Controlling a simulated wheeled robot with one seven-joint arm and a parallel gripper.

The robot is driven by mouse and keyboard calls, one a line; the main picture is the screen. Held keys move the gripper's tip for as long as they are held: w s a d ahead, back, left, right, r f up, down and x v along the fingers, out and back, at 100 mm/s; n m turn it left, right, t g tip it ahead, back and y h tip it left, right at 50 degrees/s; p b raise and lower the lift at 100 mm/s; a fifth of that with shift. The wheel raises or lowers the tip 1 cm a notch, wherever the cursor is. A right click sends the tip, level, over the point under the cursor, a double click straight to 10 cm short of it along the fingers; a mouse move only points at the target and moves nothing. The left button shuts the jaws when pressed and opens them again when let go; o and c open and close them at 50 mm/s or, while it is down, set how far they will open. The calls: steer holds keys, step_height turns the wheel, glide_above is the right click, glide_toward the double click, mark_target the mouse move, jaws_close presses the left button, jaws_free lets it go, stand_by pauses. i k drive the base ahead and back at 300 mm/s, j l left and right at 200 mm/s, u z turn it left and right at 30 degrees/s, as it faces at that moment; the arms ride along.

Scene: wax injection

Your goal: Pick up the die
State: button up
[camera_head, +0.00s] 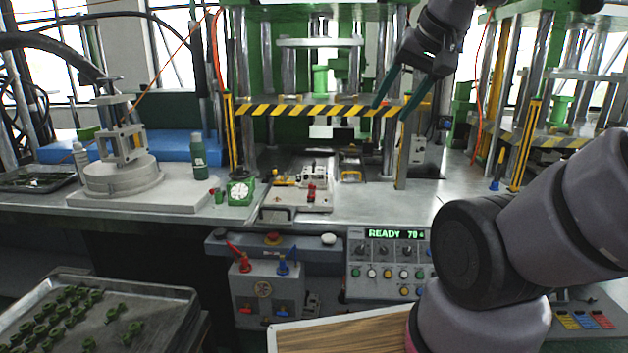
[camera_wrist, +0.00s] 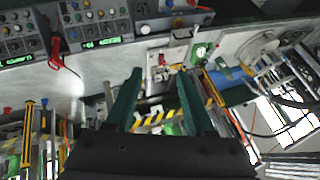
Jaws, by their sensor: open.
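The die appears to be the pale metal plate (camera_head: 296,205) on the press bench, with a small red fitting and a handle-like block at its front edge. It lies flat under the middle press. It also shows in the wrist view (camera_wrist: 178,53), beyond my fingertips, turned around. My gripper (camera_head: 391,108) is open, with two dark green fingers pointing down at the upper right of the head view. It is empty, above and to the right of the die and apart from it. Its fingers also show in the wrist view (camera_wrist: 159,76).
A yellow-black striped bar (camera_head: 310,110) crosses the press above the bench. A green gauge (camera_head: 240,191) and green bottle (camera_head: 198,150) stand left of the die. A control panel (camera_head: 388,262) is below the bench edge. A tray of green parts (camera_head: 100,310) is at lower left.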

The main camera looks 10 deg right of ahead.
mark_target(317, 174)
steer(key=i+j+z, duration=0.1)
steer(key=i+z, duration=0.15)
steer(key=i, duration=0.2)
steer(key=i+j+z, duration=0.25)
steer(key=i, duration=0.15)
